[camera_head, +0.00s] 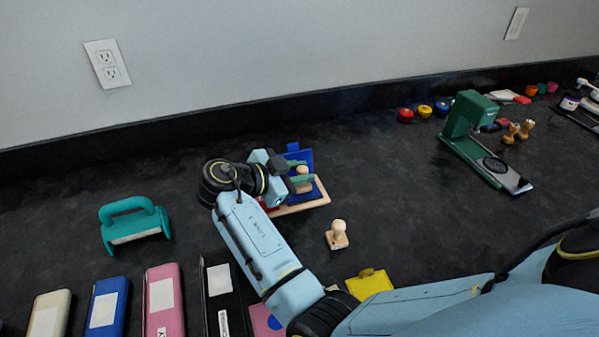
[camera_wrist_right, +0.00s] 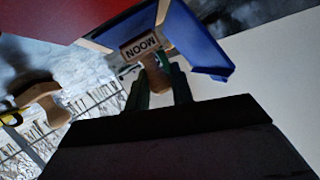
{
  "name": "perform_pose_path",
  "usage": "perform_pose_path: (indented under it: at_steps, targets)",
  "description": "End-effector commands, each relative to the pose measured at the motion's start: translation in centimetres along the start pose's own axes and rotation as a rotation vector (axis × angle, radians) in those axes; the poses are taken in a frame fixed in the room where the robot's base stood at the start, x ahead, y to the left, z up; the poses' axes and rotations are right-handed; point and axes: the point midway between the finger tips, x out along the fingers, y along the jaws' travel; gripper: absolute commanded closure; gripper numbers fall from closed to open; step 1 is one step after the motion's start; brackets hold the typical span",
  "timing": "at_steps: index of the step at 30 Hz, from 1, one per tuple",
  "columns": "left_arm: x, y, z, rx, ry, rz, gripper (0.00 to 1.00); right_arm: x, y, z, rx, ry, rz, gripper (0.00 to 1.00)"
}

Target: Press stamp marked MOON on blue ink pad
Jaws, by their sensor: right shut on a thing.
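My right gripper (camera_head: 300,184) is shut on a wooden stamp (camera_head: 302,171) over the open blue ink pad. The right wrist view shows the gripper's green fingers (camera_wrist_right: 162,88) on the stamp's handle, and its label (camera_wrist_right: 140,46) reads MOON. The blue ink pad (camera_head: 320,191) has its blue lid raised behind the stamp. In the wrist view, the blue pad (camera_wrist_right: 197,40) is close beside and beyond the stamp. I cannot tell whether the stamp's face touches the ink. My left gripper is not in view.
Another wooden stamp (camera_head: 337,236) stands in front of the pad. A yellow ink pad (camera_head: 370,283) lies nearer. A teal handled tool (camera_head: 134,222) and several coloured cases stand at left. A green press (camera_head: 478,135) is at right. The counter between pad and press is clear.

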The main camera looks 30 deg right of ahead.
Motion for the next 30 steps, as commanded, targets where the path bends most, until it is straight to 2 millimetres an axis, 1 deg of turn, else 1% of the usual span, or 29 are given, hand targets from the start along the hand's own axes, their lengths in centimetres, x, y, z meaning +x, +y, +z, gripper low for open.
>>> perform_pose_path:
  at_steps: [1, 3, 21, 30]
  targets:
    - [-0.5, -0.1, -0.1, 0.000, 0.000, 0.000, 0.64, -0.3, -0.2, -0.7, 0.002, 0.000, -0.001, 0.99]
    - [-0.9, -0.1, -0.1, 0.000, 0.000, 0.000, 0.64, -0.5, -0.4, -1.2, 0.002, 0.000, -0.001, 0.99]
    - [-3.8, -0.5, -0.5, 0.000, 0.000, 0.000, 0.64, -2.2, -1.8, -5.3, 0.003, 0.001, -0.001, 0.99]
    - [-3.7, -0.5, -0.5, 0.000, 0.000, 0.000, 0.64, -2.2, -1.9, -5.4, 0.002, 0.001, -0.001, 0.99]
